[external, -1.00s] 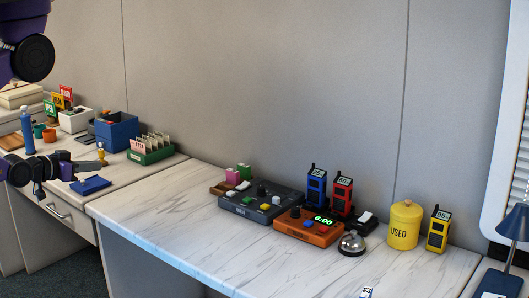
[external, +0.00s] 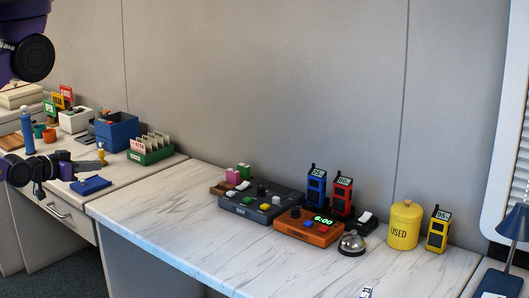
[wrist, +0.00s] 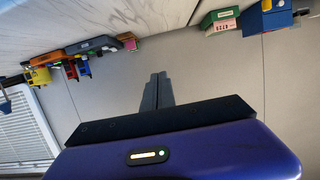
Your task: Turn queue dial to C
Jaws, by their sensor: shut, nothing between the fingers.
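A dark grey console (external: 245,207) with a black knob (external: 262,191) and several coloured buttons sits on the marble-topped counter. Next to it is an orange box (external: 315,236) with a green display reading 6:00, a black knob (external: 295,212), and red and blue buttons. The dial lettering is too small to read, so I cannot tell which knob is the queue dial or where it points. My gripper (external: 101,163) is far to the left, over the other desk and away from both devices. In the wrist view its fingers (wrist: 157,90) are together and empty.
Blue (external: 316,187) and red (external: 342,192) handsets stand behind the orange box. A bell (external: 351,243), a yellow USED canister (external: 403,226) and a yellow handset (external: 437,230) stand to its right. A green card rack (external: 152,152) and a blue bin (external: 116,132) are near my gripper. The counter's left part is clear.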

